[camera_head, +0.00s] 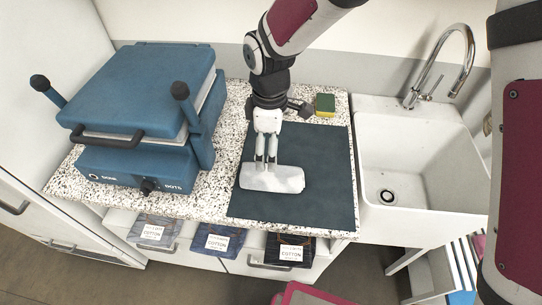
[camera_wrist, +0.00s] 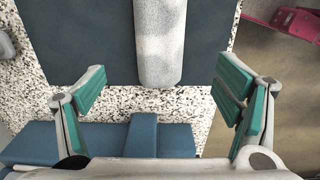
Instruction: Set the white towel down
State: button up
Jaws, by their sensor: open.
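The white towel (camera_head: 272,179), a rolled or folded light bundle, lies on the dark mat (camera_head: 318,190) on the speckled counter. In the wrist view the towel (camera_wrist: 158,45) extends from the top edge down to between the fingertips, over the mat (camera_wrist: 210,40). My gripper (camera_head: 266,160) is just above and behind the towel's left half in the head view. In the wrist view my gripper (camera_wrist: 164,84) is spread wide, with a clear gap between each green-padded finger and the towel. Nothing is held.
A blue press (camera_head: 140,110) with upright handles stands left on the counter (camera_head: 215,180). A green and yellow sponge (camera_head: 325,104) lies behind the mat. A white sink (camera_head: 410,160) with a tap (camera_head: 440,65) is at right. The mat's right and front parts are bare.

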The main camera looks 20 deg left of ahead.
jog(key=shift+r, duration=0.7)
jog(key=d+r+m+t, duration=0.3)
jog(key=d+r+m, duration=0.6)
jog(key=d+r, duration=0.85)
jog(key=s+d+r+m+t, duration=0.1)
jog(key=s+d+r+m, duration=0.1)
jog(key=s+d+m, duration=0.3)
jog(key=s+d+r+m+t, duration=0.1)
jog(key=s+d+m, duration=0.5)
jog(key=d, duration=0.6)
jog(key=shift+s+d+r+m+t, duration=0.35)
jog(key=shift+s+r, duration=0.25)
jog(key=shift+r, duration=0.1)
